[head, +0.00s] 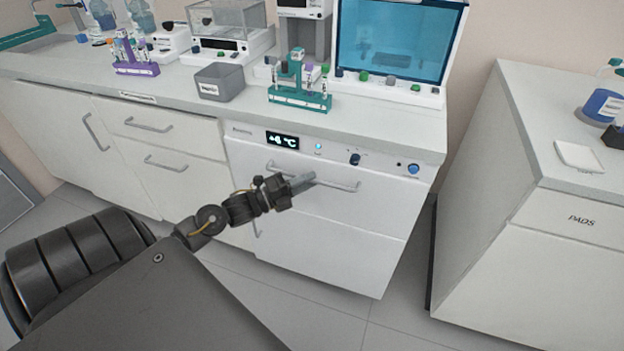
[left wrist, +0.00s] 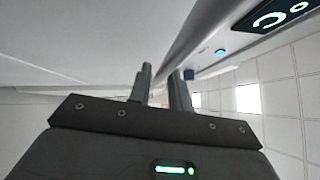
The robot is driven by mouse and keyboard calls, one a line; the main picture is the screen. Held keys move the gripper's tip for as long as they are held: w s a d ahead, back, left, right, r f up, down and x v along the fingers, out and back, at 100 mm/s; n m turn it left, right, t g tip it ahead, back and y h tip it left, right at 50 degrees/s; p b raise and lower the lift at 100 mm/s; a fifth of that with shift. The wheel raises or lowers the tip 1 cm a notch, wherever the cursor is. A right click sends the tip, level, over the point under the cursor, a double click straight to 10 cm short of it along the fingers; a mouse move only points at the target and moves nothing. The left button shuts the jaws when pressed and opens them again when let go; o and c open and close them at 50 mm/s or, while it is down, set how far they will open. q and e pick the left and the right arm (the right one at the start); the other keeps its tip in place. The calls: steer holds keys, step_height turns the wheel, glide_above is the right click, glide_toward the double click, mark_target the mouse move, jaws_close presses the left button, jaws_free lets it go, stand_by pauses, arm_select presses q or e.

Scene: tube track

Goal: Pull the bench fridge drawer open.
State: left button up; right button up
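The bench fridge (head: 330,225) is a white unit under the bench, with a display reading about 4 °C and a long bar handle (head: 340,186) across its drawer front. The drawer front looks flush, so the drawer appears closed. My left gripper (head: 307,179) is at the handle, its fingertips overlapping the bar's middle in the head view. In the left wrist view its two fingers (left wrist: 160,88) stand apart with a narrow gap, close to the white front. I cannot make out the bar clearly between them. My right gripper is not in view.
A teal tube rack (head: 300,97), a grey bin (head: 219,82) and a purple rack (head: 136,68) stand on the bench above. A separate cabinet (head: 540,240) stands to the right across a floor gap. The floor before the fridge is clear.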

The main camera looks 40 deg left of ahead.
arm_select(q)
steer(key=shift+x, duration=0.75)
steer(key=shift+c, duration=0.4)
jaws_close()
